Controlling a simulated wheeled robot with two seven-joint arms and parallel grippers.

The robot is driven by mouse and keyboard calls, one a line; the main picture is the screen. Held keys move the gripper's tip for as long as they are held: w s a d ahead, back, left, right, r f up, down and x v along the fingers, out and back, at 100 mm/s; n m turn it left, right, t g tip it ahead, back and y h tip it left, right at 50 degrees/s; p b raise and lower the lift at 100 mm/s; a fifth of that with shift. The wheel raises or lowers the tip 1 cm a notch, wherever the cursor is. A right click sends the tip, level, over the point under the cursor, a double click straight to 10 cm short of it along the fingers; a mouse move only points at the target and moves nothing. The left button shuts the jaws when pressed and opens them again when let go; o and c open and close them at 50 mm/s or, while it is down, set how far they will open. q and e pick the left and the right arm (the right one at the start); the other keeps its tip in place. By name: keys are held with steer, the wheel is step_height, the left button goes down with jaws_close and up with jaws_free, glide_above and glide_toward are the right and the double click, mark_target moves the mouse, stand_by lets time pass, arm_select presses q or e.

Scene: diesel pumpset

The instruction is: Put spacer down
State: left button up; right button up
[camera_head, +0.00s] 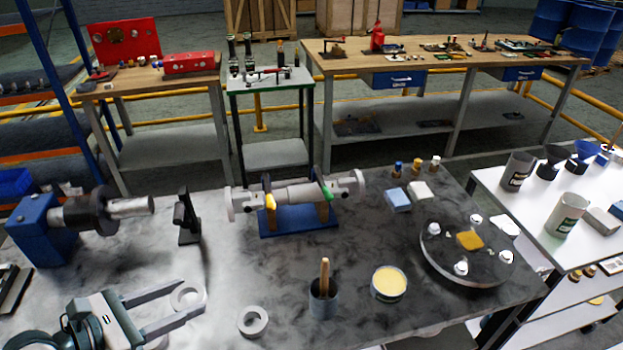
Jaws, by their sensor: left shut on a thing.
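My left gripper (190,301) reaches in from the lower left over the grey work table. Its two long fingers are closed on a pale grey ring, the spacer (178,299), held between the fingertips. The spacer lies roughly flat; whether it touches the table top cannot be told. A second similar ring (244,327) lies flat on the table to the right of the gripper, apart from it. My right gripper is not in view.
A dark cup with a wooden handle (322,300) and a tin of yellow paste (388,284) stand right of the rings. A shaft on a blue stand (297,220) is behind. A black upright stand (187,222) and blue vise-like fixture (42,230) are left. The table between is mostly clear.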

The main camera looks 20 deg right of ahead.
arm_select(q)
steer(key=s+a+f+n, duration=0.1)
steer(key=a, duration=0.5)
steer(key=shift+f, duration=0.2)
steer(key=shift+a, duration=0.1)
